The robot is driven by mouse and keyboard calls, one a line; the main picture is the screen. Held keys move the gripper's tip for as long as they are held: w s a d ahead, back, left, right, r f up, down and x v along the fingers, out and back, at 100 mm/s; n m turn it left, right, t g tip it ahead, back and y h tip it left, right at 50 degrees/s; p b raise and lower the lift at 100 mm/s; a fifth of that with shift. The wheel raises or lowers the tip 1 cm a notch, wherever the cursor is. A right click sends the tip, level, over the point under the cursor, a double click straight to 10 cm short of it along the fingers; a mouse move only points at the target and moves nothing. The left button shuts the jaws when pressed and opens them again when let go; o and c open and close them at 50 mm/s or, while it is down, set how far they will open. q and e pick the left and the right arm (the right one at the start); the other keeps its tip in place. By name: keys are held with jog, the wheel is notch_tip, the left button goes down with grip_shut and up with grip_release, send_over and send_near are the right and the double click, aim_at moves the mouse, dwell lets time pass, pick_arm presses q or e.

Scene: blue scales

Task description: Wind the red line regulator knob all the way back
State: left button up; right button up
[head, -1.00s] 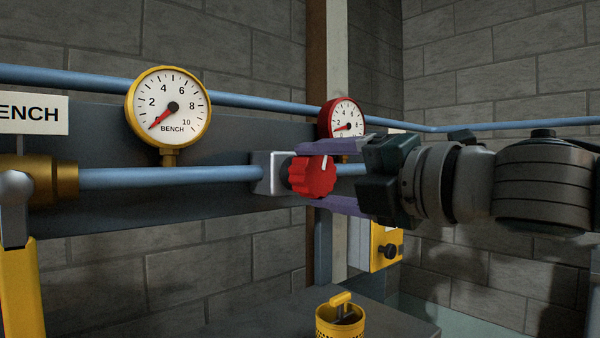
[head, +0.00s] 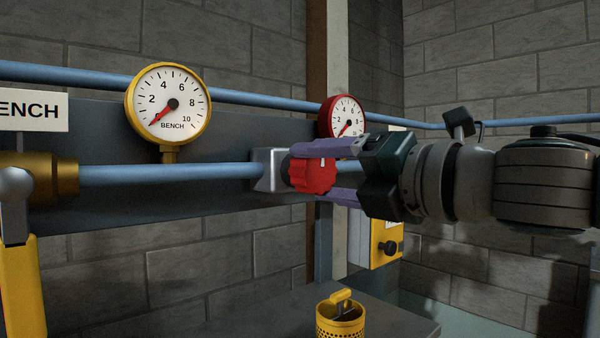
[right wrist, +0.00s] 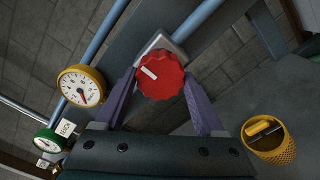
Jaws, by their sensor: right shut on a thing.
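The red scalloped knob (head: 313,180) with a white mark sits on a pale metal regulator block (head: 270,171) on the blue pipe. My right gripper (head: 311,172) reaches in from the right, its purple fingers shut on the knob, one above and one below; the upper finger covers part of its top. In the right wrist view the knob (right wrist: 160,76) lies between both fingers, its white mark showing. The red-rimmed gauge (head: 342,117) stands behind, partly hidden by my gripper; its needle points down-left, near the low end. My left gripper is not in view.
A yellow BENCH gauge (head: 168,104) stands on the pipe to the left, needle near zero. A brass fitting with a yellow-handled lever (head: 20,275) is at far left. A yellow perforated cup (head: 340,320) stands on the bench below. A yellow box (head: 386,244) hangs behind.

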jog(key=o, duration=1.3)
jog(key=shift+o, duration=0.2)
jog(key=shift+s, duration=0.1)
jog(key=shift+s+d+f+b, duration=0.1)
jog(key=shift+s+d+b, duration=0.1)
jog(key=shift+d+b, duration=0.1)
jog(key=b+v, duration=0.4)
jog(key=v, duration=0.5)
jog(key=shift+b, duration=0.4)
jog(key=shift+s, duration=0.1)
